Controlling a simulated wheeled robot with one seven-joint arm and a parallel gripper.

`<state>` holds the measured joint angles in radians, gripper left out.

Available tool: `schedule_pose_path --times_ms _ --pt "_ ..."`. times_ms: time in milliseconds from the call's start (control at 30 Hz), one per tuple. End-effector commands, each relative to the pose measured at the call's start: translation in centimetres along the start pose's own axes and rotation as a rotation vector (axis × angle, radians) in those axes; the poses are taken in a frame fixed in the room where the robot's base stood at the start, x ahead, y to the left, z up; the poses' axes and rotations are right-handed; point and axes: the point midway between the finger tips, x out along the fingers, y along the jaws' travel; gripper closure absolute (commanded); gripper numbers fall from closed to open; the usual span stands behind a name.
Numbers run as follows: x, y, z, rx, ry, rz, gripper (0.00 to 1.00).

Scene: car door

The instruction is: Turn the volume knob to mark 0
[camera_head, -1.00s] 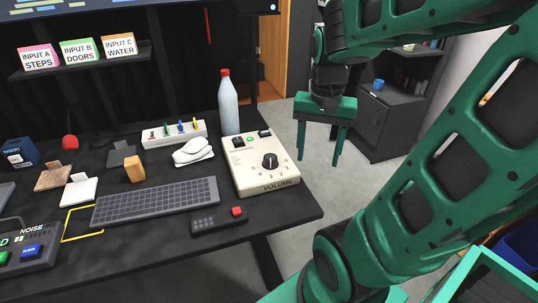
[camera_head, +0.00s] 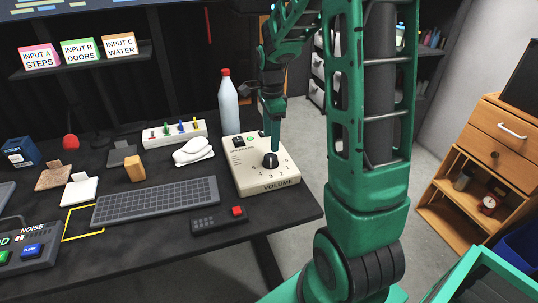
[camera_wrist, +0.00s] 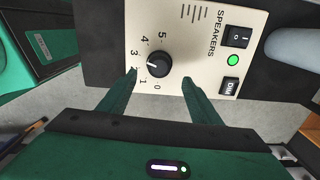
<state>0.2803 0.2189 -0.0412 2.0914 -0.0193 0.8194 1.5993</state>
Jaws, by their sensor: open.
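The volume knob (camera_head: 270,161) is black and round, on the cream speaker box (camera_head: 245,182) at the desk's right end. In the wrist view the knob (camera_wrist: 158,64) has a white pointer aimed left, toward the 2–3 side of the scale; the exact mark is hard to tell. The 0 mark (camera_wrist: 157,87) is below the knob, on the gripper's side. My gripper (camera_wrist: 160,78) is open, with its fingertips to the left and right of the knob and visible gaps between. In the head view my gripper (camera_head: 273,147) points down just above the knob, and its fingers overlap.
The box also has two rocker switches and a green light (camera_wrist: 233,60). A bottle (camera_head: 228,105) stands behind the box. A white mouse-like object (camera_head: 193,151), a keyboard (camera_head: 155,203) and a small remote with a red button (camera_head: 219,220) are nearby on the desk.

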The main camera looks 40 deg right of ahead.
Motion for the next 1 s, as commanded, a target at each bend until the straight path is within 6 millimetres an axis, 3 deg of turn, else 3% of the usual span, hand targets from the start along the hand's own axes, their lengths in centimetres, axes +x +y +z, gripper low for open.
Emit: schedule_pose_path --times_ms 200,400,867,1000 --pt "4.1 0.1 0.0 -0.001 0.000 0.005 0.42" --pt "6.7 0.1 0.0 -0.002 0.000 0.003 0.42" --pt "7.8 0.1 0.0 -0.001 0.000 0.000 0.42" --pt "7.8 0.1 0.0 -0.001 0.000 0.000 0.73"
